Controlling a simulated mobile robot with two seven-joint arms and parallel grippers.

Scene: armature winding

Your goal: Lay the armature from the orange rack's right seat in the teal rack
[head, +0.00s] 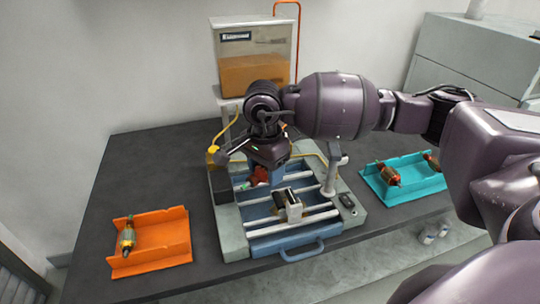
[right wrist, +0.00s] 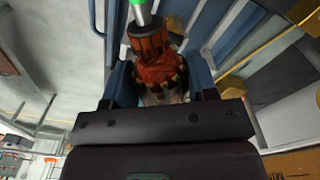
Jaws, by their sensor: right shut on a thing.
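The orange rack (head: 165,254) sits at the left front of the table. An armature (head: 127,238) with a green end lies in its left seat, and its right seat is empty. The teal rack (head: 410,192) is at the right, with one armature (head: 388,174) at its left and another (head: 432,160) at its right, partly behind my arm. My right gripper (head: 262,171) is over the middle of the winding machine, shut on a red armature (head: 259,175). In the right wrist view the held armature (right wrist: 155,70) points its green-tipped shaft away between the jaws. My left gripper is not in view.
The blue-grey winding machine (head: 235,240) with pale rails fills the table's middle, with a black-and-white block (head: 288,203) and a post (head: 331,172) on it. A clear bin (head: 254,60) stands behind. Dark table (head: 95,210) is bare around the orange rack.

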